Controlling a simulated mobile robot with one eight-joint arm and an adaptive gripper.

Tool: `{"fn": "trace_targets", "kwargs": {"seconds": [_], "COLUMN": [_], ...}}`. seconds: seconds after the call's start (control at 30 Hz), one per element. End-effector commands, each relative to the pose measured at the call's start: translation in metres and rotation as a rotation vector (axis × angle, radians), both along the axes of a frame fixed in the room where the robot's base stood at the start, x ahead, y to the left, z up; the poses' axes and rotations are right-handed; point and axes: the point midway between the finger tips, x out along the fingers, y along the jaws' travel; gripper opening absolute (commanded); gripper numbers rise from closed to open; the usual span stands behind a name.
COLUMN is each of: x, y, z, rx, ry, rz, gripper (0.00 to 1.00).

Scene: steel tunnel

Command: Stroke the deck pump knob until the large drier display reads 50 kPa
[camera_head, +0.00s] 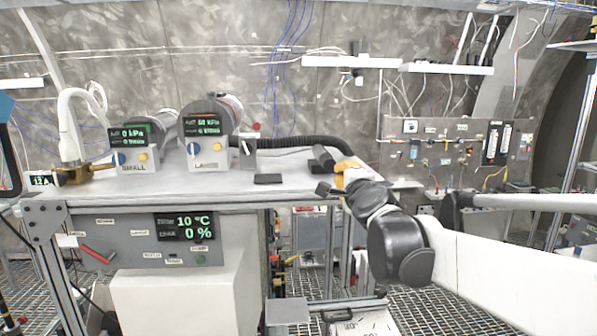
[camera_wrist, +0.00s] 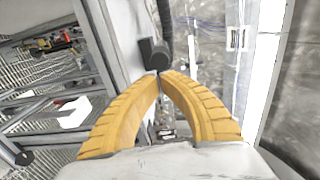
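The large drier (camera_head: 213,130) stands on the deck; its display (camera_head: 201,125) is small and seems to read 50 kPa on the top line. The black deck pump knob (camera_head: 322,156) sits near the right end of the deck. It also shows in the wrist view (camera_wrist: 153,54), just beyond my fingertips. My gripper (camera_head: 342,170) has yellow ribbed fingers beside the knob at the deck's right end. In the wrist view (camera_wrist: 160,75) the fingertips meet with nothing seen between them. I cannot tell whether they touch the knob.
The small drier (camera_head: 137,145) at left reads 0 kPa. A black hose (camera_head: 300,142) runs along the back of the deck (camera_head: 225,187). A dark flat block (camera_head: 268,179) lies mid-deck. A panel below has a display (camera_head: 186,226) reading 10 °C and 0 %, and a red lever (camera_head: 96,254).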

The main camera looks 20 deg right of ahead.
Motion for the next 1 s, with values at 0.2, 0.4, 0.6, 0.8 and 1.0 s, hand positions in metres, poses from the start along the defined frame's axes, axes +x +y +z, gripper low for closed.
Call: {"fn": "trace_targets", "kwargs": {"seconds": [0.2, 0.4, 0.6, 0.8, 1.0], "x": [-0.033, -0.044, -0.044, -0.044, -0.044], "y": [0.009, 0.012, 0.012, 0.012, 0.012], "z": [0.001, 0.002, 0.002, 0.002, 0.002], "rx": [-0.001, 0.000, -0.001, -0.001, -0.001], "ry": [0.000, 0.000, 0.000, 0.000, 0.000], "rz": [0.000, 0.000, 0.000, 0.000, 0.000], "gripper": [0.00, 0.00, 0.00, 0.00, 0.00]}}
